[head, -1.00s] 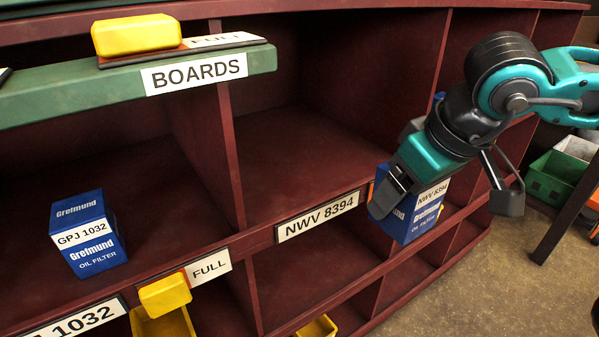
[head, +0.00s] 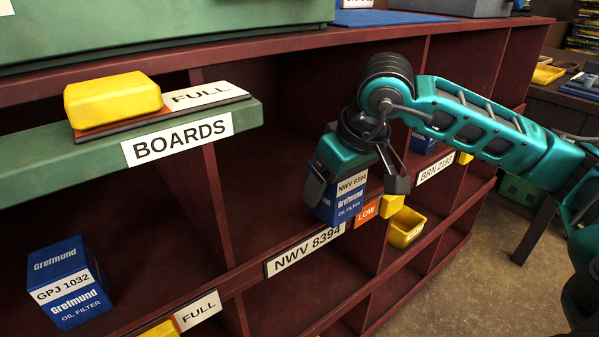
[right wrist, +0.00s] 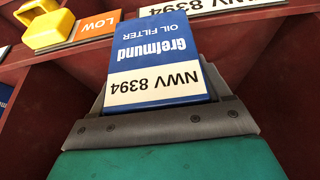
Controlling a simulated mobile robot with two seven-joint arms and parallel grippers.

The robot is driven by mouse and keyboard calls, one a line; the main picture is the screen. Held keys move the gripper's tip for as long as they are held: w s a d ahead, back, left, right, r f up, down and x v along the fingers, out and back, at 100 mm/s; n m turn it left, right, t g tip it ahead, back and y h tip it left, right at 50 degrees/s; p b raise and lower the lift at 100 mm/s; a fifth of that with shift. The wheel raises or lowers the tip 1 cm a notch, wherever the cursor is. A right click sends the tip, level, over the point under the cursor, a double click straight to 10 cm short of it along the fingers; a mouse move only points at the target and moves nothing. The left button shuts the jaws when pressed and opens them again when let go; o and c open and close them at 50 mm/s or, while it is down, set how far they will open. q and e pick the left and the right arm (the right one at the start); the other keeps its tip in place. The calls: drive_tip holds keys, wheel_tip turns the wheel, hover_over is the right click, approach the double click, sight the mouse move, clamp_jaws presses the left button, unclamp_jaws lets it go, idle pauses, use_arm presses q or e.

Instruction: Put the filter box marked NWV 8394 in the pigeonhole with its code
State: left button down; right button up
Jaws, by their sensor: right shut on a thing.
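The blue filter box marked NWV 8394 (head: 348,199) is held in my right gripper (head: 350,185), which is shut on it. The box is upright at the front of the pigeonhole labelled NWV 8394 (head: 305,251), near its right side. My left gripper is not in view.
A GPJ 1032 box (head: 68,283) stands in the left pigeonhole. A green BOARDS shelf (head: 40,157) juts out there, with a yellow block (head: 112,102) on it. Right of the held box are an orange LOW tag (head: 367,211) and a yellow bin (head: 405,228).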

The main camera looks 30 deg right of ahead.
drive_tip(key=w, duration=0.8)
drive_tip(key=shift+w+a, duration=0.3)
drive_tip(key=shift+a, duration=0.05)
wheel_tip(320, 180, down, 3)
drive_tip(key=shift+w+f+b, duration=0.15)
drive_tip(key=shift+f+b, duration=0.05)
drive_tip(key=shift+b, duration=0.5)
drive_tip(key=shift+f, duration=0.1)
